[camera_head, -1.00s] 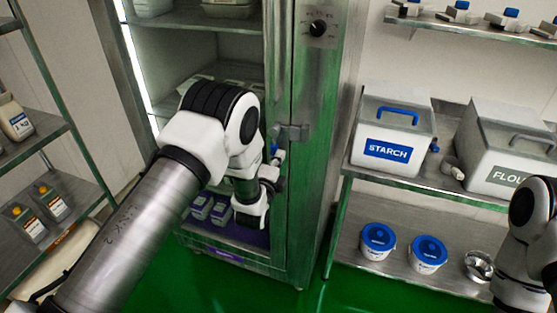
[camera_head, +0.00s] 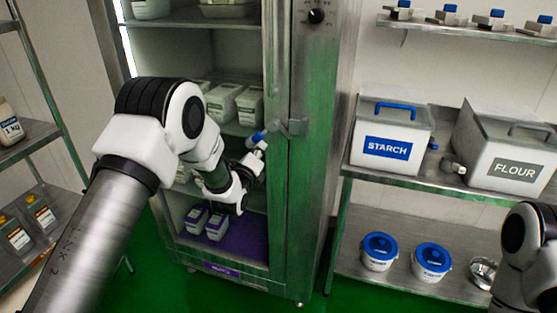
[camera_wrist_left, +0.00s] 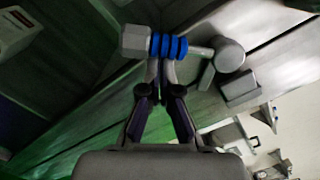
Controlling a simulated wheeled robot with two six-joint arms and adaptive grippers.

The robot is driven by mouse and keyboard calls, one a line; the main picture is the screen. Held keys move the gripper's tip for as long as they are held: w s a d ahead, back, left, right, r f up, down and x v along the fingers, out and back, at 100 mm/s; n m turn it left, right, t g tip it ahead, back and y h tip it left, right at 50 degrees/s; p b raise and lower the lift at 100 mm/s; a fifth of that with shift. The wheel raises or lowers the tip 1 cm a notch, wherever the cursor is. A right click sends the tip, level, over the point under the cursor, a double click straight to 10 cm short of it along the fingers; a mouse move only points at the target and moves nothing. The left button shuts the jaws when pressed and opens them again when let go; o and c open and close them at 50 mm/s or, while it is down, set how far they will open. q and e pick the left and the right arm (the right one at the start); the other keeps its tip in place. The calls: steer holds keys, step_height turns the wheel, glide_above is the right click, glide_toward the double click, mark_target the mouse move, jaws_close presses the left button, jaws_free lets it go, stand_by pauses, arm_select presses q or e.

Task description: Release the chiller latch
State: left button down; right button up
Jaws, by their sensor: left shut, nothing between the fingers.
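The chiller latch (camera_head: 291,127) is a grey metal fitting on the door frame of the tall chiller. Its lever has a blue-ringed grip (camera_head: 258,137) and points left, slightly down. In the left wrist view the blue grip (camera_wrist_left: 168,45) shows large, with a grey end knob. My left gripper (camera_head: 257,151) is just below the grip. In the left wrist view its fingers (camera_wrist_left: 160,78) are together with nothing between them, and their tips are at or against the blue rings; contact is hard to tell. My right gripper is out of view; only part of that arm shows.
The chiller (camera_head: 280,220) holds white tubs and boxes on its shelves. Starch (camera_head: 388,148) and flour (camera_head: 510,165) bins stand on a shelf to the right, above two blue-lidded tubs (camera_head: 379,250). A rack stands at the far left.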

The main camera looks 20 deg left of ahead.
mark_target(249, 139)
arm_select(q)
steer(key=shift+a+r+m+b, duration=0.5)
steer(key=shift+a+m, duration=0.1)
steer(key=shift+a, duration=0.2)
steer(key=shift+a+r, duration=0.15)
steer(key=shift+a, duration=0.1)
steer(key=shift+a+r+b, duration=0.3)
steer(key=shift+a+r, duration=0.15)
steer(key=shift+r, duration=0.2)
steer(key=shift+w+a+r, duration=0.1)
steer(key=shift+a+r, duration=0.25)
steer(key=shift+r, duration=0.45)
steer(key=shift+r, duration=0.15)
